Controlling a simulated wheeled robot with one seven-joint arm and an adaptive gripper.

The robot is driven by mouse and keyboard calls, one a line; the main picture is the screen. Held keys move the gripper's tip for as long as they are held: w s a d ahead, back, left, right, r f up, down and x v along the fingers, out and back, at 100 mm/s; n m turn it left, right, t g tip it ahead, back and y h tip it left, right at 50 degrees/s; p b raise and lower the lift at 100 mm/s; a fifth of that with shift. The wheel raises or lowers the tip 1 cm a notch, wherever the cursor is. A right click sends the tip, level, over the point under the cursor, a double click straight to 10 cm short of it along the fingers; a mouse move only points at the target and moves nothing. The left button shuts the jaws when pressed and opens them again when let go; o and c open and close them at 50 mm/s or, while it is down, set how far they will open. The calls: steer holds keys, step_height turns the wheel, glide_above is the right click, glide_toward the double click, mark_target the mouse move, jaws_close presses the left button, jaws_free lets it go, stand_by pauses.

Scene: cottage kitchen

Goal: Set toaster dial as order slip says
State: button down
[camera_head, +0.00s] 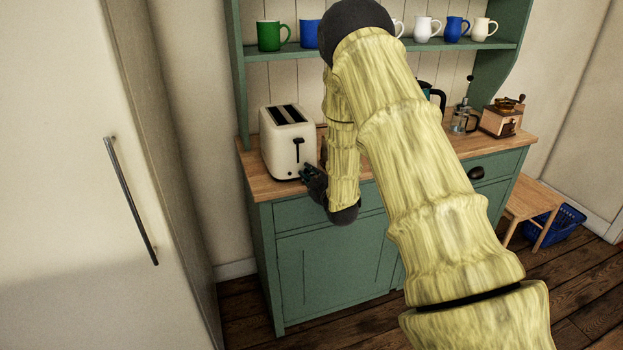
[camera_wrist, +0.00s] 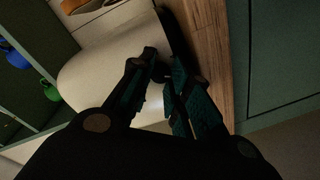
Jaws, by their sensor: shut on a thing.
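The cream toaster (camera_head: 283,143) stands upright on the left end of the wooden counter, with two dark slots on top and a black lever on its front. My gripper (camera_head: 307,173) is at the lower right of the toaster's front. In the wrist view my gripper (camera_wrist: 164,78) has its fingertips close together against the toaster's front, beside the cream body (camera_wrist: 100,75). It is shut on the toaster dial, which the fingers mostly hide. The dial's pointer and marks cannot be read. I do not see an order slip that I can make out.
The green cabinet (camera_head: 335,268) carries the wooden counter (camera_head: 262,187). A green mug (camera_head: 271,36) and other mugs sit on the shelf above. A French press (camera_head: 463,117) and a coffee grinder (camera_head: 503,117) stand at the right. A tall white fridge (camera_head: 75,200) is at the left.

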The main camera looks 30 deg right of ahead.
steer(key=n+b, duration=0.1)
steer(key=n, duration=0.1)
steer(key=n+b, duration=0.1)
steer(key=shift+w+a+f+n+b, duration=0.1)
steer(key=shift+a+f+n+b, duration=0.05)
steer(key=shift+a+n+b, duration=0.2)
steer(key=n+b, duration=0.2)
steer(key=n, duration=0.1)
steer(key=shift+d+g+h, duration=0.1)
steer(key=shift+g+h, duration=0.2)
steer(key=shift+n+h+b, duration=0.3)
steer(key=shift+n+b, duration=1.55)
steer(key=shift+n, duration=0.1)
steer(key=c, duration=1.3)
jaws_free()
steer(key=v, duration=0.8)
